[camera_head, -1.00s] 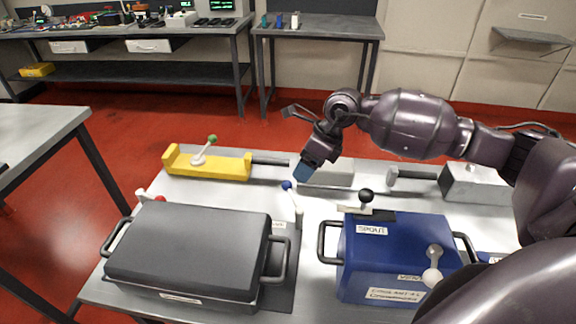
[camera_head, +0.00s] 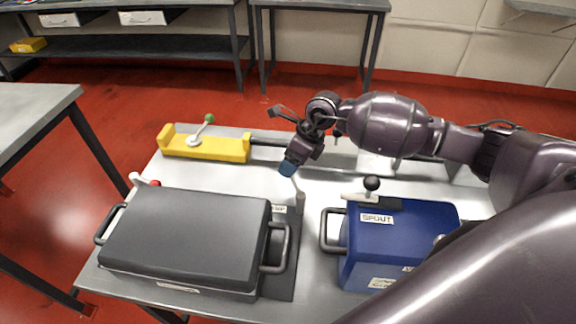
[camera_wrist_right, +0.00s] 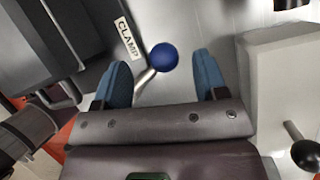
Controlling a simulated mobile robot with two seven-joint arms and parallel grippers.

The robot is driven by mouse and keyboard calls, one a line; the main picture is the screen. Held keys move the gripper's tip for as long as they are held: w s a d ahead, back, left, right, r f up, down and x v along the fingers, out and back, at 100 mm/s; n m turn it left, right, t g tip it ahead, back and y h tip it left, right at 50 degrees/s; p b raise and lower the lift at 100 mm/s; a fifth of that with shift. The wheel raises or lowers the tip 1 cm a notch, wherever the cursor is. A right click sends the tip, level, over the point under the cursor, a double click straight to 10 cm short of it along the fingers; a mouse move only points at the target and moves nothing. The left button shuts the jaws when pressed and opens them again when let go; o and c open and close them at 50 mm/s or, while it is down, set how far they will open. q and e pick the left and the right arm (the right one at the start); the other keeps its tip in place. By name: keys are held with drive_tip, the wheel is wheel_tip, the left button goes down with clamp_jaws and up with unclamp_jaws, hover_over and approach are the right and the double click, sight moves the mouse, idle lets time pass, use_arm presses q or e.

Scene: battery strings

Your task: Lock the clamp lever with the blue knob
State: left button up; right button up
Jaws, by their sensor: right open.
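The clamp lever (camera_head: 299,192) stands beside the right side of the black case, near its right handle. Its blue knob (camera_wrist_right: 164,57) shows in the right wrist view, with the pale lever arm (camera_wrist_right: 146,80) running down-left from it. In the head view the knob is hidden by my right gripper (camera_head: 288,168), which hangs over the lever's top. In the wrist view my right gripper (camera_wrist_right: 163,80) is open, with one blue fingertip on each side of the knob and lever. No contact shows. A CLAMP label (camera_wrist_right: 129,38) lies beside the knob. My left gripper is not in view.
The black case (camera_head: 190,240) has a red-knobbed lever (camera_head: 147,181) at its back left. A blue box (camera_head: 400,240) with a black-knobbed lever (camera_head: 371,184) stands to the right. A yellow fixture (camera_head: 205,148) with a green knob lies behind. Bare table (camera_head: 305,260) separates case and box.

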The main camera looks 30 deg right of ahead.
drive_tip(key=shift+x, duration=1.05)
drive_tip(key=shift+c, duration=0.5)
